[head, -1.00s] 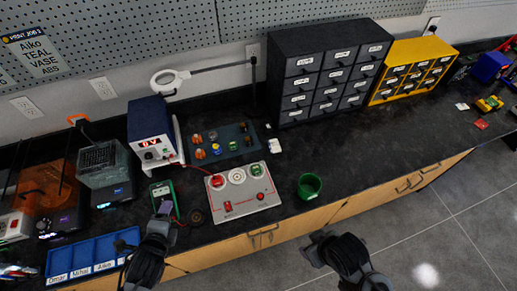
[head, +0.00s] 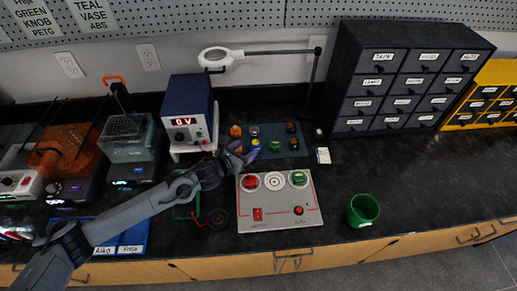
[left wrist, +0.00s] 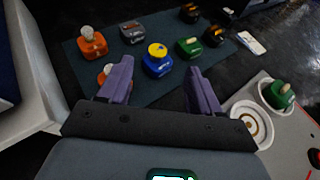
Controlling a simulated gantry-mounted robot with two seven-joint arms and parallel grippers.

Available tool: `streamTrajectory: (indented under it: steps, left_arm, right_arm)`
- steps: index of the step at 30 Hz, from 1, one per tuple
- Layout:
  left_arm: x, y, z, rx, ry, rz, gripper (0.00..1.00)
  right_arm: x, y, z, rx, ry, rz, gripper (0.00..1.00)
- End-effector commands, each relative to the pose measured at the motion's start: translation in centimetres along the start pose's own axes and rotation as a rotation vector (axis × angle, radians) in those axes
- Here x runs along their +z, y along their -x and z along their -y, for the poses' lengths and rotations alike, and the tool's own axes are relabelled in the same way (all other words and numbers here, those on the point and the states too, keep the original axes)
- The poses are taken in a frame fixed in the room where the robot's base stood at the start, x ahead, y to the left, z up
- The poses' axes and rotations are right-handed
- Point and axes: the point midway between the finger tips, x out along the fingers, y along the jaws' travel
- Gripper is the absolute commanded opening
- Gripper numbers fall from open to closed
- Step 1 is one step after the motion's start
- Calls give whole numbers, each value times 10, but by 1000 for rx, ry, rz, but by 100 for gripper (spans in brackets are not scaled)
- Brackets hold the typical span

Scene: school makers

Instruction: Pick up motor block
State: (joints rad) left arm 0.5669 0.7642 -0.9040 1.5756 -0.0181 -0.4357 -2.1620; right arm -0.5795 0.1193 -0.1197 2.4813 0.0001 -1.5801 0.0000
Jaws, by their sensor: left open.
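The blue block with a yellow disc on top (left wrist: 158,61), which looks like the motor block, stands on the dark teal mat (left wrist: 68,62) in the left wrist view. In the head view it is small, on the same mat (head: 284,151) beside the gripper tip. My left gripper (left wrist: 159,68) is open, with its purple fingers apart. In the left wrist view the block shows just beyond and between the fingertips, and nothing is held. My right gripper is not in view.
Around it stand an orange bulb block (left wrist: 92,44), a grey block (left wrist: 132,33) and a green block (left wrist: 189,48). A grey panel with round sockets (head: 280,214) lies in front. A power supply (head: 188,112) stands left, a green cup (head: 362,210) right.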

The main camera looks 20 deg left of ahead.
Motion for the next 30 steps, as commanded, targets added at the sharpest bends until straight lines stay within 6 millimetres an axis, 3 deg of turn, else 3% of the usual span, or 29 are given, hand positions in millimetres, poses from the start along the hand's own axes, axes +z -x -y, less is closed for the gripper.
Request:
streamTrajectory:
  steps: [8, 18, 30]
  left_arm:
    - [-2, -17, 0, 0, 1, -1, 64]
    - [-7, -57, 1, 0, 3, 1, 64]
    - [-6, -63, 1, 0, 2, 0, 61]
  right_arm:
    - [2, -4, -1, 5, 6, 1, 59]
    - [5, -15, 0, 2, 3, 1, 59]
    - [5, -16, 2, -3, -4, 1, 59]
